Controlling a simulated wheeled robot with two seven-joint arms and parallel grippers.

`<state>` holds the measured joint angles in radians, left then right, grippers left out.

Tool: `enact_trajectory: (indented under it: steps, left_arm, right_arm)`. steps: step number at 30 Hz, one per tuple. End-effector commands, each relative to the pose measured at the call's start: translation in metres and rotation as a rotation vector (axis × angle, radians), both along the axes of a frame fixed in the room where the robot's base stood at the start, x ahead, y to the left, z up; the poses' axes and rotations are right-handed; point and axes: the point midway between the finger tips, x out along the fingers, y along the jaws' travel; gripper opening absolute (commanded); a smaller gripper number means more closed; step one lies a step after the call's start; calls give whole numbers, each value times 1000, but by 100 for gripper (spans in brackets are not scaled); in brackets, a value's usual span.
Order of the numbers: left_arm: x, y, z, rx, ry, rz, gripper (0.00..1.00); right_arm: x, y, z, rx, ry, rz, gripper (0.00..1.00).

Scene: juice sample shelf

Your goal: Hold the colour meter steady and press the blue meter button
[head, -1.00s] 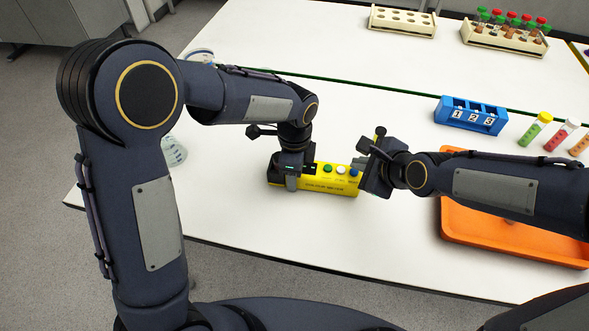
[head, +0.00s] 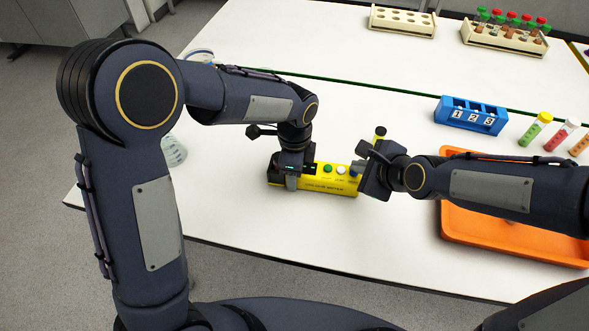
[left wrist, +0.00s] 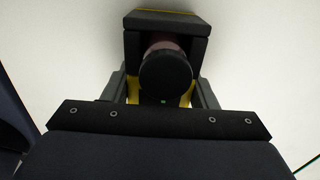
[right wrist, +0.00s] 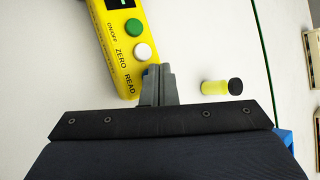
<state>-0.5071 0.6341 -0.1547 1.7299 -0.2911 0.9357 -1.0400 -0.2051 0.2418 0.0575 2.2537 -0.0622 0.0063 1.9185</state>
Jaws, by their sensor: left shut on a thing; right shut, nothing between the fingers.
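The yellow colour meter (head: 320,186) lies on the white table. My left gripper (head: 290,180) is shut on its left end. In the left wrist view a dark round cap (left wrist: 165,76) shows between the fingers, with a little yellow body beside it. In the right wrist view the green button (right wrist: 133,26) and the white button (right wrist: 142,51) are clear. My right gripper (right wrist: 158,72) is shut and empty, with its tips over the meter's right end by the READ label. The blue button is mostly hidden by this gripper, so I cannot tell whether the tips touch it.
A small black-capped yellow vial (right wrist: 215,88) is beyond the right gripper. An orange tray (head: 480,240) lies under the right arm. A blue numbered rack (head: 470,116) and several capped tubes stand to the right. The table in front of the meter is clear.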

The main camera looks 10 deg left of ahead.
Motion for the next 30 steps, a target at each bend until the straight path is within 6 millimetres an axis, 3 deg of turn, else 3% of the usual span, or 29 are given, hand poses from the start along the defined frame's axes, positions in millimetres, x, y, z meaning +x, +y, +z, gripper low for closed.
enact_trajectory:
  steps: [16,30]
  left_arm:
    - [0,0,1,-1,-1,0,19]
    - [0,0,0,-1,-1,0,19]
  right_arm:
    - [0,0,12,0,-2,1,0]
    - [0,1,58,2,-5,3,0]
